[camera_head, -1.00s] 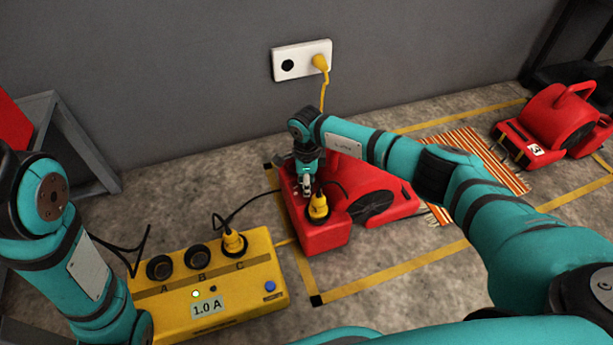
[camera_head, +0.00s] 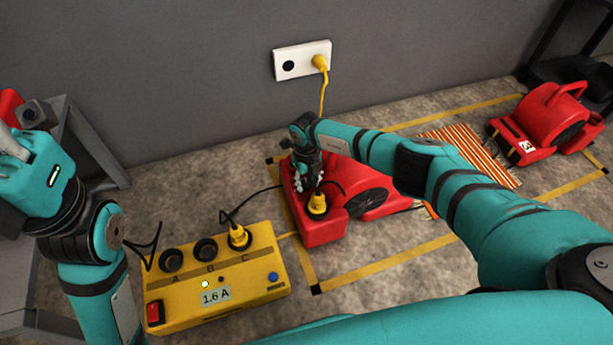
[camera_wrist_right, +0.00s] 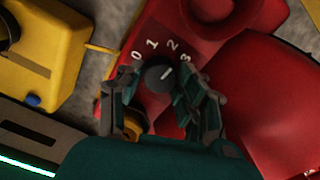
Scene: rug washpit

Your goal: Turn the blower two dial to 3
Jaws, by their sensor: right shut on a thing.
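The dial (camera_wrist_right: 158,75) is a dark round knob on the red blower's sloping panel, with 0, 1, 2 and 3 printed around it. Its white mark points up and right, close to the 3; the exact setting is hard to tell. My right gripper (camera_wrist_right: 157,90) is shut on the dial, one finger on each side. In the head view the right gripper (camera_head: 307,180) is over the near red blower (camera_head: 325,229) and hides the dial. No number shows on this blower. My left gripper (camera_head: 14,148) is at the left edge, partly cut off.
A yellow power box (camera_head: 245,290) reads 1.6 A, with a yellow plug (camera_head: 238,236) in socket C. Another yellow plug (camera_head: 317,204) sits on the blower. A wall outlet (camera_head: 290,62) is behind. Another red blower (camera_head: 545,120) stands right, beyond a striped rug (camera_head: 470,150). Grey stand at left.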

